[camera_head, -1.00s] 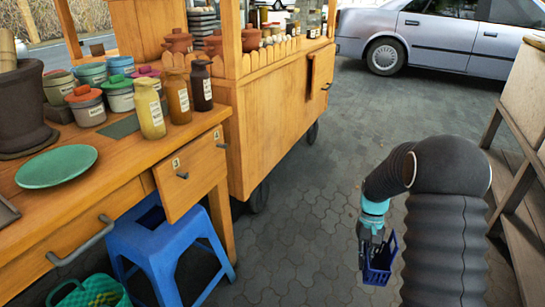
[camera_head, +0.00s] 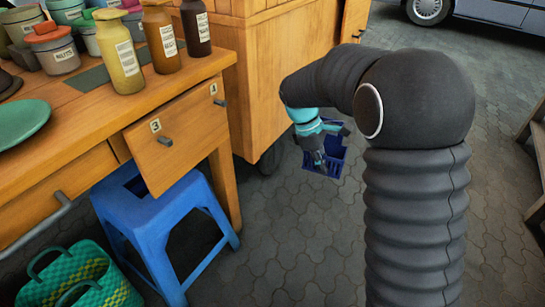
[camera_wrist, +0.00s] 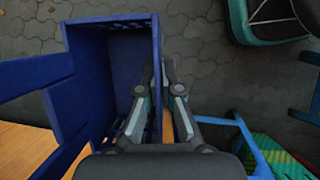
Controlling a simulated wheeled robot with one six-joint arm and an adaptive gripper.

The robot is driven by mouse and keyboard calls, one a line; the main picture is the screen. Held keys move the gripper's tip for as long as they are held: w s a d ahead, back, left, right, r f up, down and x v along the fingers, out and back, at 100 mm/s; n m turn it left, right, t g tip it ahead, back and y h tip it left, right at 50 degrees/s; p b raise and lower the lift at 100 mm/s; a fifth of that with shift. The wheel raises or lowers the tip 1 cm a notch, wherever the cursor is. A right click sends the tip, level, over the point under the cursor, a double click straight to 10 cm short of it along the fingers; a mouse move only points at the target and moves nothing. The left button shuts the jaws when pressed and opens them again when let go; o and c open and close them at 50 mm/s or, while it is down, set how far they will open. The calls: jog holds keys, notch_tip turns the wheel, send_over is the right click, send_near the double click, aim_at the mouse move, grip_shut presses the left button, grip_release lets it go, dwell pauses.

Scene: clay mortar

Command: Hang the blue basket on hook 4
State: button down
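The blue basket (camera_head: 336,150) hangs in the air from my gripper (camera_head: 318,158), to the right of the wooden table's corner. In the wrist view the basket (camera_wrist: 85,75) fills the left side, its open inside facing the camera. My gripper (camera_wrist: 160,72) is shut on the basket's right wall, one finger on each side. Hook 3 (camera_head: 165,140) is on the drawer-like front panel, left of hook 4.
A blue stool (camera_head: 150,220) stands under the table edge, with a green woven basket (camera_head: 85,280) at its left. Bottles (camera_head: 160,40) and jars stand on the table (camera_head: 95,110). A wooden cart (camera_head: 290,70) stands behind. Paved floor (camera_head: 290,240) is clear between stool and arm.

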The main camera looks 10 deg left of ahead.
jog(key=s+a+r+n+t+y+b, duration=0.2)
jog(key=s+a+r+n+t, duration=0.1)
jog(key=a+r+n, duration=0.4)
jog(key=s+a+r+n+t+y+b, duration=0.1)
jog(key=s+a+r+n+t+b, duration=0.25)
jog(key=n, duration=0.55)
jog(key=w+a+f+g+p, duration=0.1)
jog(key=w+a+f+p, duration=0.1)
jog(key=a, duration=0.9)
jog(key=shift+w+f, duration=0.2)
jog(key=shift+w, duration=0.7)
jog(key=shift+a+f, duration=0.15)
jog(key=shift+a, duration=0.05)
jog(key=c, duration=1.2)
grip_release()
jog(key=shift+c, duration=0.2)
